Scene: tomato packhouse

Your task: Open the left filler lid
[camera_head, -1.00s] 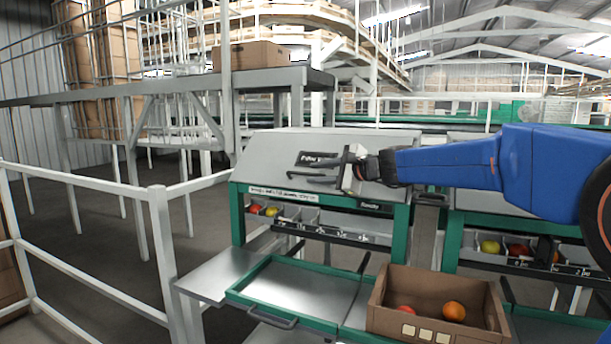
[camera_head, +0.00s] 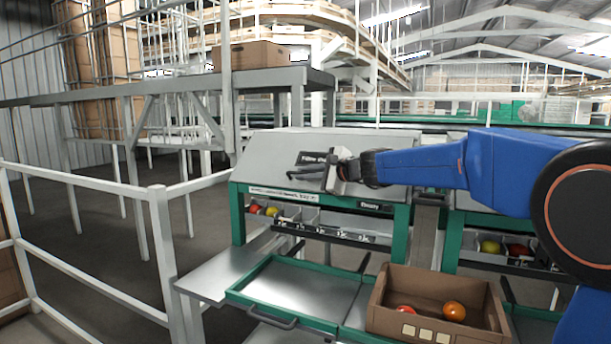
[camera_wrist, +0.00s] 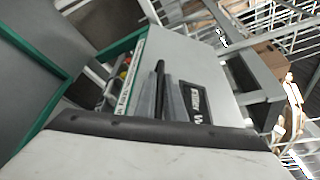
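The left filler's lid (camera_head: 270,150) is a sloped grey panel on a green-framed station, lying closed, with a black label (camera_head: 310,158). It also shows in the wrist view (camera_wrist: 185,55), where the label (camera_wrist: 195,102) lies beside my fingers. My gripper (camera_head: 300,173) is over the lower middle of the lid, just below the label. In the wrist view its fingers (camera_wrist: 163,95) point at the lid with a narrow dark strip between them. I cannot tell whether that strip is a handle or a gap, nor whether the fingers touch the lid.
Below the lid are bins with tomatoes (camera_head: 272,211) and a green-rimmed metal tray (camera_head: 300,295). A cardboard box (camera_head: 395,325) with a few fruits stands at its right. A second station (camera_head: 490,222) is behind my arm. White railing (camera_head: 160,240) stands at the left.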

